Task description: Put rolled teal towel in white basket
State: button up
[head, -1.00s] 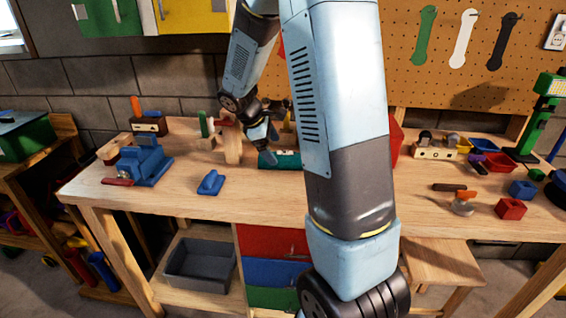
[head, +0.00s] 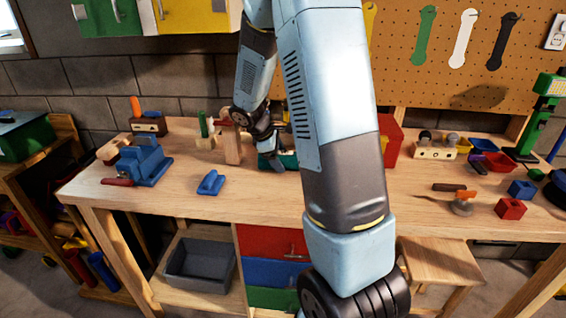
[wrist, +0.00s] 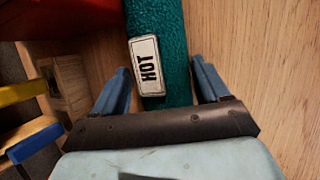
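The rolled teal towel (wrist: 174,55) lies on the workbench and runs between the two blue fingers of my gripper (wrist: 165,88) in the wrist view. The fingers are apart, with a gap on each side of the towel. A white label reading "HOT" (wrist: 148,66) is on or against the towel's left side. In the head view a small part of the towel (head: 289,160) shows beside my gripper (head: 272,160), and my arm hides the rest. I see no white basket in either view.
A red box (head: 392,140) stands behind my arm. A blue vise (head: 143,163) and a small blue block (head: 211,183) sit on the left of the wooden bench (head: 235,207). Tools and small boxes crowd the right side. The front middle is clear.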

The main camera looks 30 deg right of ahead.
jog(key=c, duration=0.9)
jog(key=shift+r, duration=0.1)
jog(key=shift+a+r, duration=0.2)
jog(key=shift+r, duration=0.1)
jog(key=r, duration=0.6)
jog(key=shift+a+r, duration=0.2)
jog(key=shift+a, duration=0.2)
jog(key=a, duration=0.6)
jog(key=s+a, duration=0.1)
jog(key=a, duration=0.5)
jog(key=s+a, duration=0.1)
jog(key=a, duration=0.5)
jog(key=shift+a+f, duration=0.1)
jog(key=shift+a, duration=0.3)
